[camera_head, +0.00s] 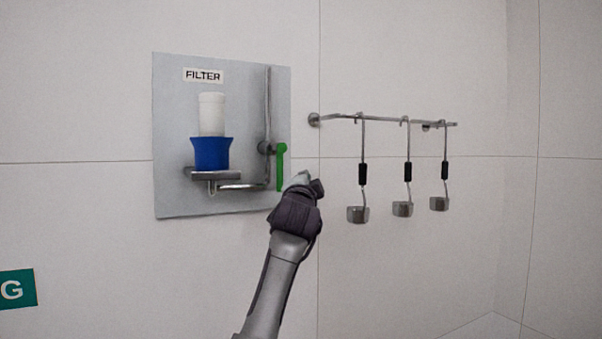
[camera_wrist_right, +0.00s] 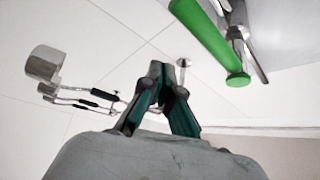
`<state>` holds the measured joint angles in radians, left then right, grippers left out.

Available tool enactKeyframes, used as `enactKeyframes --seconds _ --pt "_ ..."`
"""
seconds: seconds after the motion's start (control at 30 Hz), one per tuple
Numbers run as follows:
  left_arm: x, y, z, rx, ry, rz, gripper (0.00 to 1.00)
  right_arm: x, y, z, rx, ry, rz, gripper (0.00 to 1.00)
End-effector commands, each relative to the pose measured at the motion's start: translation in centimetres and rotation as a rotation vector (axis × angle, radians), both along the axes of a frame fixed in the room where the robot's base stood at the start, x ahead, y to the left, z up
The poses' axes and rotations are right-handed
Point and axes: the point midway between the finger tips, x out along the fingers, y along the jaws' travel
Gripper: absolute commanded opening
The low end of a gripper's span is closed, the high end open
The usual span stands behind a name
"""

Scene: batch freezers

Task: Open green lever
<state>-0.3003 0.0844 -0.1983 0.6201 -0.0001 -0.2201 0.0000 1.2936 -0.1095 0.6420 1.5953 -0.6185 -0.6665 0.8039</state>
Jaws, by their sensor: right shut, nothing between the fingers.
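The green lever (camera_head: 281,167) hangs straight down from a valve on a thin metal pipe, at the right edge of the grey filter panel (camera_head: 172,130). In the right wrist view the lever (camera_wrist_right: 208,38) is a green bar at the top, its round end facing me. My right gripper (camera_head: 303,179) is just right of the lever's lower end in the head view. In the right wrist view its fingertips (camera_wrist_right: 155,72) are closed together and empty, apart from the lever. The head view hides the fingertips partly behind the wrist. My left gripper is not in view.
A blue and white filter (camera_head: 212,153) sits on a small bracket on the panel. To the right, a wall rail (camera_head: 385,119) carries three hanging ladles (camera_head: 402,208). A green sign (camera_head: 17,289) is at the lower left. The wall between panel and ladles is mostly clear.

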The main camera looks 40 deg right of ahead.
Motion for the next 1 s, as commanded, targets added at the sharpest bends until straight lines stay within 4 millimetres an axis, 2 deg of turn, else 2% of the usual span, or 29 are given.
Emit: enactKeyframes --seconds 0.03,0.1,0.23,0.4,0.57,1.0 --pt "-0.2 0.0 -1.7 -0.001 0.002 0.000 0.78 -1.0 1.5 -0.6 -0.002 -0.012 0.004 0.00" --pt "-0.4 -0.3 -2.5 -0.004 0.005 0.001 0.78 -2.1 2.8 -0.6 -0.002 -0.012 0.004 0.00" --pt "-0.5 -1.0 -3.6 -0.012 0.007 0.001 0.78 -3.9 4.8 -0.4 -0.002 -0.011 0.003 0.00" --pt "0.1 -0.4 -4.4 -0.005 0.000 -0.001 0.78 -5.4 6.6 -0.2 -0.001 -0.008 0.002 0.00" --pt "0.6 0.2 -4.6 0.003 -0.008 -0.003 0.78 -6.0 7.2 0.0 -0.002 -0.007 -0.001 0.00" --pt "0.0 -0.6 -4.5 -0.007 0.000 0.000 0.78 -6.1 7.3 0.0 -0.002 -0.006 0.000 0.00"
